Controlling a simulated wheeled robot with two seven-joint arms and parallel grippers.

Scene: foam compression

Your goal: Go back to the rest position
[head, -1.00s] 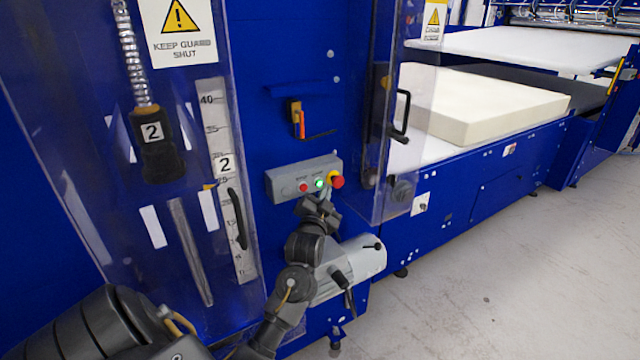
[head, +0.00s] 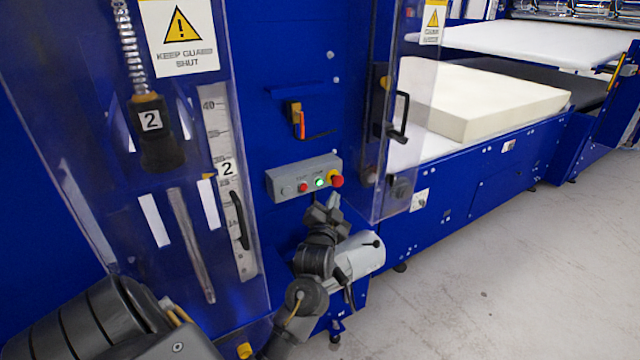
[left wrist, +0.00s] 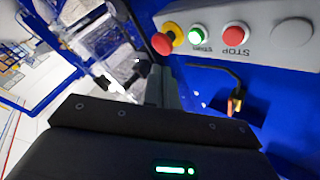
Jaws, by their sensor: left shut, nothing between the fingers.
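My left gripper (head: 331,200) is shut and empty, just below the grey button box (head: 304,178) on the blue machine. It looks apart from the buttons. The box carries a red stop button (head: 303,187), a lit green start button (head: 319,183) and a red emergency knob (head: 336,180) on a yellow collar. In the left wrist view the gripper (left wrist: 160,75) shows at the middle, with the emergency knob (left wrist: 162,44), green button (left wrist: 197,36) and stop button (left wrist: 236,34) above it. My right gripper shows in neither view.
A clear guard (head: 170,190) with a black handle (head: 239,221) stands left of the box. Another clear guard (head: 395,150) stands right of it. A grey motor (head: 358,256) sits below the box. A cream foam block (head: 490,95) lies on the machine bed. The floor (head: 490,270) at right is clear.

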